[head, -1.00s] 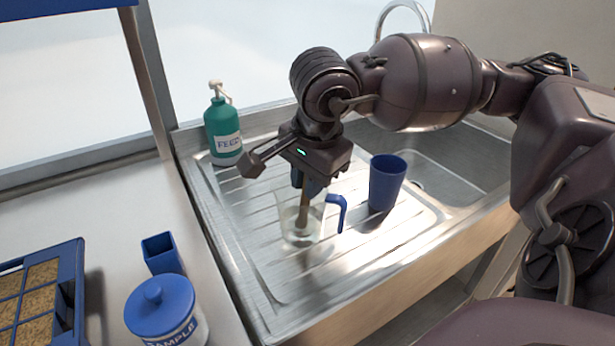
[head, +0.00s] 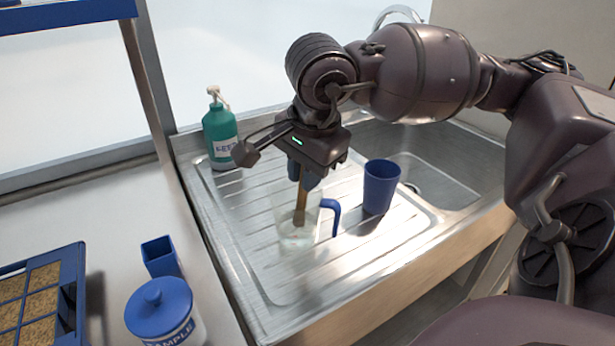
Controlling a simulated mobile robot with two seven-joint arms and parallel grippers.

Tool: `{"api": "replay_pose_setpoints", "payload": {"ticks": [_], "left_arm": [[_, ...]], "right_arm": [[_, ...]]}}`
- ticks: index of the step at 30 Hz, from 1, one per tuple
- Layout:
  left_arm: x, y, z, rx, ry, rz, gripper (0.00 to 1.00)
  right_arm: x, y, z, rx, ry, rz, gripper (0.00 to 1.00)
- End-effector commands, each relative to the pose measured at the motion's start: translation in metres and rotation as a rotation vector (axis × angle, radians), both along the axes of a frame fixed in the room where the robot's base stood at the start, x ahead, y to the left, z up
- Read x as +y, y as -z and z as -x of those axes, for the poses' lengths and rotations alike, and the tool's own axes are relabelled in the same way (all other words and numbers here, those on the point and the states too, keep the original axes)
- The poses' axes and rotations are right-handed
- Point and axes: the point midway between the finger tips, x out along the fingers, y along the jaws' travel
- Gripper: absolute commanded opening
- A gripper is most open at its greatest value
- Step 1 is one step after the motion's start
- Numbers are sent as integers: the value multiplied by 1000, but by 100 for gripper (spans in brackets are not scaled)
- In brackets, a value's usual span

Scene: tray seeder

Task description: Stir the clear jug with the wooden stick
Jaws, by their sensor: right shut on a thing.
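The clear jug (head: 284,234) with a blue handle stands upright on the ribbed metal drainboard, in the middle of the head view. My right gripper (head: 304,182) is above the jug, pointing down, shut on the wooden stick (head: 300,208). The stick's lower end is inside the jug, near the bottom, and leans slightly. The gripper's fingers cover the stick's upper part. My left gripper is not in view.
A blue cup (head: 381,188) stands right of the jug, before the sink basin (head: 440,180). A green pump bottle (head: 220,135) stands behind left. On the left counter are a small square blue pot (head: 161,262), a blue-lidded sample jar (head: 160,308) and a seed tray (head: 72,290).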

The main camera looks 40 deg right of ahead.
Motion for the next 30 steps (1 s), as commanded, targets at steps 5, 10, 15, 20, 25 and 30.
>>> {"api": "replay_pose_setpoints", "payload": {"ticks": [5,10,15,20,25,30], "left_arm": [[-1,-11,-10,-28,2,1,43],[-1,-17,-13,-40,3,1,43],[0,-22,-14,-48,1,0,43],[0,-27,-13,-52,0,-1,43],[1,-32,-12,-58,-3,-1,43],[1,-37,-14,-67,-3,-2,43]], "right_arm": [[0,-14,2,-4,0,1,0],[1,-25,5,-4,0,0,0],[1,-35,7,-4,0,1,0],[2,-45,9,-4,1,0,0],[2,-56,11,-5,1,0,0],[3,-66,13,-4,1,0,0]]}}
